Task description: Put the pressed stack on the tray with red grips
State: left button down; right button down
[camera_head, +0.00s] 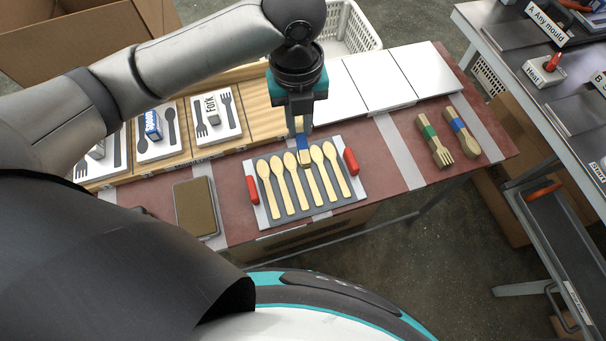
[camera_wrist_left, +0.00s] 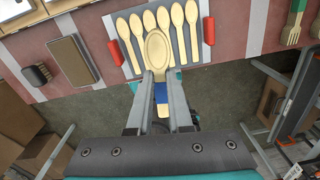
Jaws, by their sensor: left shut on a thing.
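My left gripper (camera_head: 299,126) is shut on a wooden spoon stack with a blue band (camera_head: 303,143). In the left wrist view, the gripper (camera_wrist_left: 160,76) has its fingers on either side of the stack (camera_wrist_left: 157,46), bowl end towards the tray. The grey tray with red grips (camera_head: 268,216) lies at the table's front, with several loose wooden spoons (camera_head: 302,178) in a row on it. The held stack is over the tray's back middle and hides part of the spoons; its height is hard to tell. My right gripper is not in view.
A green-banded fork stack (camera_head: 433,140) and a blue-banded spoon stack (camera_head: 462,135) lie to the right. A brown-topped block (camera_head: 196,207) is left of the tray. White panels (camera_head: 385,80) and labelled cutlery boards (camera_head: 215,118) line the back. Red table surface is clear right of the tray.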

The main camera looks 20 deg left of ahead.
pick_arm(q)
jog(key=r+m, duration=0.2)
jog(key=m, duration=0.5)
jog(key=b, duration=0.5)
send_near(304, 177)
notch_tip(304, 177, down, 6)
jog(key=shift+r, duration=0.1)
jog(key=c, duration=0.8)
grip_release()
jog(key=shift+c, duration=0.2)
notch_tip(304, 177, up, 12)
jog(key=p, duration=0.3)
